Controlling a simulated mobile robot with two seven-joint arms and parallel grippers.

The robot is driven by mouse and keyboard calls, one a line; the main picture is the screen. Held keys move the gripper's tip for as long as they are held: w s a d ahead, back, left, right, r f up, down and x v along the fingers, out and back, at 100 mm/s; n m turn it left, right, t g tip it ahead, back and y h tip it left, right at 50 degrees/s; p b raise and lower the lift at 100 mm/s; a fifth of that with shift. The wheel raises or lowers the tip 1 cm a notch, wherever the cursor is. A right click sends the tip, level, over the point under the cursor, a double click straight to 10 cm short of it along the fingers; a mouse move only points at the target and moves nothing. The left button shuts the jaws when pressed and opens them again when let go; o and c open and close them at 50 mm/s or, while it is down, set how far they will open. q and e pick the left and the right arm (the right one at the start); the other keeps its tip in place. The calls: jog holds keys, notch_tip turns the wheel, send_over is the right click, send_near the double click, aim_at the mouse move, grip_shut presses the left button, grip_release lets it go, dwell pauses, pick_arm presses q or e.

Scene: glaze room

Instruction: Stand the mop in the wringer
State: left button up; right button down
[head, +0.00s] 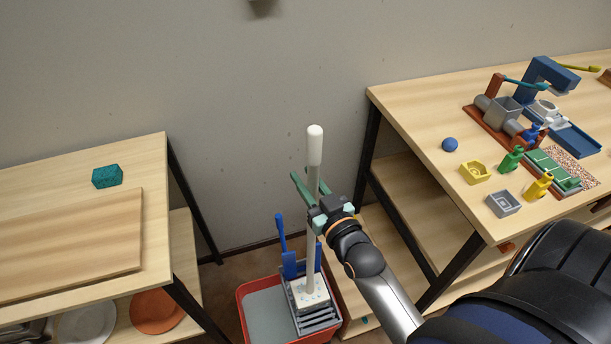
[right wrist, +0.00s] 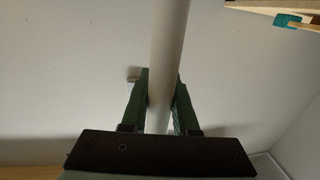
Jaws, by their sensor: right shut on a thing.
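The mop (head: 315,148) stands nearly upright in the head view, its pale handle topped by a white grip. My right gripper (head: 311,192) is shut around the handle below that grip. The handle also shows between its green fingers (right wrist: 163,95) in the right wrist view. The pale, speckled mop head (head: 309,292) is at the grey slatted wringer (head: 318,320), which has a blue lever (head: 281,235). It looks to be in or just over the wringer's opening; I cannot tell whether it rests there. The wringer sits on a red bucket (head: 241,308). My left gripper is not in view.
A wooden table (head: 150,160) with a teal block (head: 107,176) stands at left. A right table (head: 420,110) carries a blue ball (head: 450,145), small bottles, trays and a machine. The bucket stands on the floor between them, close to the right table's lower shelf.

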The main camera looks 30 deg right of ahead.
notch_tip(320, 180, down, 6)
jog(key=b, duration=0.5)
jog(key=shift+d+f+b, duration=0.2)
jog(key=shift+f+b, duration=0.05)
jog(key=shift+b, duration=0.15)
jog(key=shift+f+b, duration=0.3)
jog(key=shift+f, duration=0.25)
dwell(0.3)
jog(key=c, duration=0.7)
grip_release()
jog(key=shift+s, duration=0.1)
jog(key=shift+o, duration=0.5)
jog(key=shift+f, duration=0.2)
